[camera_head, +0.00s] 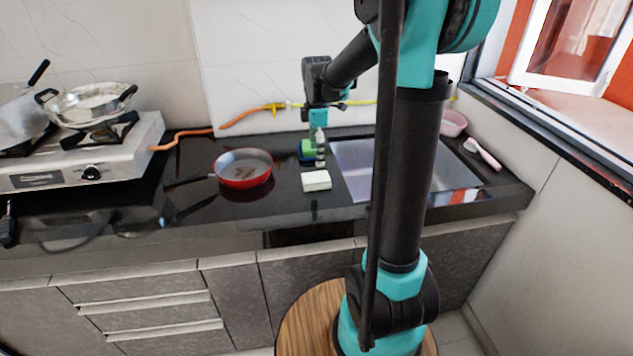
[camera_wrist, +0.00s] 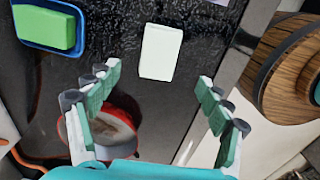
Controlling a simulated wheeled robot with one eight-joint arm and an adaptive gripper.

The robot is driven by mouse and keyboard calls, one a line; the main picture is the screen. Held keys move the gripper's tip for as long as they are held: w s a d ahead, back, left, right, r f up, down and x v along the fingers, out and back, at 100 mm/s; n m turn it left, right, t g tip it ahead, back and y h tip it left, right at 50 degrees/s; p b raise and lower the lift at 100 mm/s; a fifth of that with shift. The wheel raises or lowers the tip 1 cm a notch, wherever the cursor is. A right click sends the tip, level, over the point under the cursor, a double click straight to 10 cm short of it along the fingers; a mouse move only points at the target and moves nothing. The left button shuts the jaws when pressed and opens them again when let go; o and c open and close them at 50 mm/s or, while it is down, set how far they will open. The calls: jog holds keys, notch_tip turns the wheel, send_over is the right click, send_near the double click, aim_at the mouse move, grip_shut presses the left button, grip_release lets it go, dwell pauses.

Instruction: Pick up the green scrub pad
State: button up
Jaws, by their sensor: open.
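The green scrub pad (camera_head: 307,146) lies in a small blue dish (camera_head: 303,158) on the dark counter, partly hidden behind my gripper (camera_head: 321,153) in the head view. In the wrist view the pad (camera_wrist: 44,28) and the dish (camera_wrist: 77,48) are at the top left, outside the span of my fingers. My gripper (camera_wrist: 159,80) is open with nothing between its fingers. Its fingers spread wide either side of the picture's middle, pointing towards a white block.
The white block (camera_head: 316,181) lies on the counter in front of the dish. A red frying pan (camera_head: 243,172) stands to the left, a flat grey panel (camera_head: 355,165) to the right. A stove (camera_head: 130,150) with pots is at far left. A pink bowl (camera_head: 453,123) is at the back right.

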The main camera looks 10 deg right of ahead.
aim_at(316, 177)
notch_tip(316, 177, down, 10)
jog(key=shift+a, duration=0.1)
dwell(0.5)
jog(key=shift+c, duration=0.6)
jog(key=c, duration=1.1)
jog(key=shift+r, duration=0.15)
notch_tip(316, 177, up, 20)
jog(key=shift+f, duration=0.1)
